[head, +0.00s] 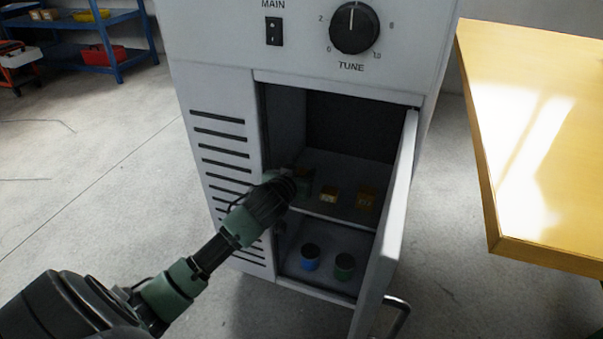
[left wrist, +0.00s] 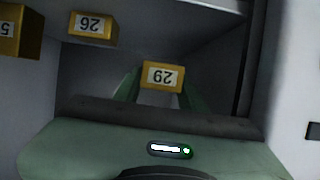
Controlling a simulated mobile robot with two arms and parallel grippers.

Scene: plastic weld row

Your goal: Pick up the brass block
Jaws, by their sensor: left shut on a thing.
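A brass-yellow block (left wrist: 161,76) with a white number label, upside down in the left wrist view, sits between the fingers of my left gripper (left wrist: 160,92). The gripper is shut on it. In the head view my left gripper (head: 303,182) reaches into the open cabinet at the shelf's left side, and the held block is mostly hidden there. Two similar labelled blocks stand on the shelf to its right: a nearer one (head: 328,195) and a farther-right one (head: 366,200). My right gripper is not in view.
The cabinet door (head: 396,215) stands open on the right. Below the shelf (head: 342,222) are a blue container (head: 310,257) and a green one (head: 344,267). The cabinet's vented front (head: 222,165) is beside my arm. A wooden table (head: 540,130) stands right.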

